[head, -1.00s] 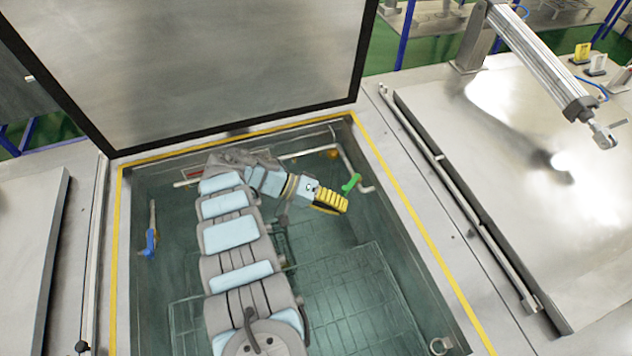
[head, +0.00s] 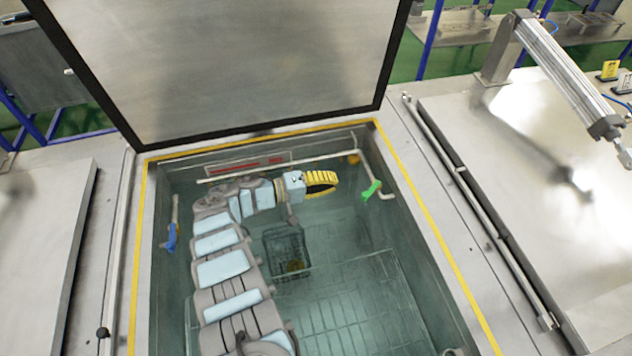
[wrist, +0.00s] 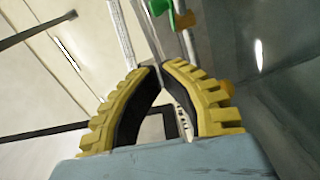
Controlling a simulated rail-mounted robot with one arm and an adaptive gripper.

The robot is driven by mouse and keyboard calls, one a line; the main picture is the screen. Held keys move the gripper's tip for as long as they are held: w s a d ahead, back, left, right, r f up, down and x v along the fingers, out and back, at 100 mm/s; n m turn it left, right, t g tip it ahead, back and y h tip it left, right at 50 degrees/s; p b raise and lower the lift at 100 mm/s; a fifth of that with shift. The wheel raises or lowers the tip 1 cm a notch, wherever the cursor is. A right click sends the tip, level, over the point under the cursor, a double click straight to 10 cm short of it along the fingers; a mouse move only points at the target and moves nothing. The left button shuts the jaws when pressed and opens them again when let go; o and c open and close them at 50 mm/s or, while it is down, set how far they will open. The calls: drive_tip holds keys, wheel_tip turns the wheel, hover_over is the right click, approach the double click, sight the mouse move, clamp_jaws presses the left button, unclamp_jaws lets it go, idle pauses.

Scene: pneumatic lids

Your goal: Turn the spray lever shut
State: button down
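A green lever (head: 371,190) sits on the pale pipe at the right wall of the open tank, tilted up to the right. It also shows at the top of the wrist view (wrist: 183,14). A blue lever (head: 171,238) hangs on a pipe at the left wall. I cannot tell from the pictures which one is the spray lever. My gripper (head: 335,181) has yellow ribbed fingers and is left of the green lever, apart from it. In the wrist view my gripper (wrist: 160,66) has its fingertips almost together, with nothing held.
The large lid (head: 230,60) stands open behind the tank. The yellow-edged rim (head: 426,212) surrounds the opening. A dark mesh basket (head: 287,250) is low in the tank. An orange fitting (head: 353,159) is near the back right corner. A closed lid with a cylinder (head: 560,75) is at right.

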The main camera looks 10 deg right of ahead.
sight(371, 188)
drive_tip(key=s+d+p, duration=0.1)
drive_tip(key=s+d, duration=0.1)
drive_tip(key=d, duration=0.3)
drive_tip(key=shift+s+d+f, duration=0.2)
drive_tip(key=shift+d+f, duration=0.05)
drive_tip(key=shift+f, duration=0.15)
drive_tip(key=shift+s+r+p, duration=0.15)
drive_tip(key=shift+p, duration=0.75)
drive_tip(key=shift+n+t+p, duration=0.3)
drive_tip(key=shift+p, duration=0.1)
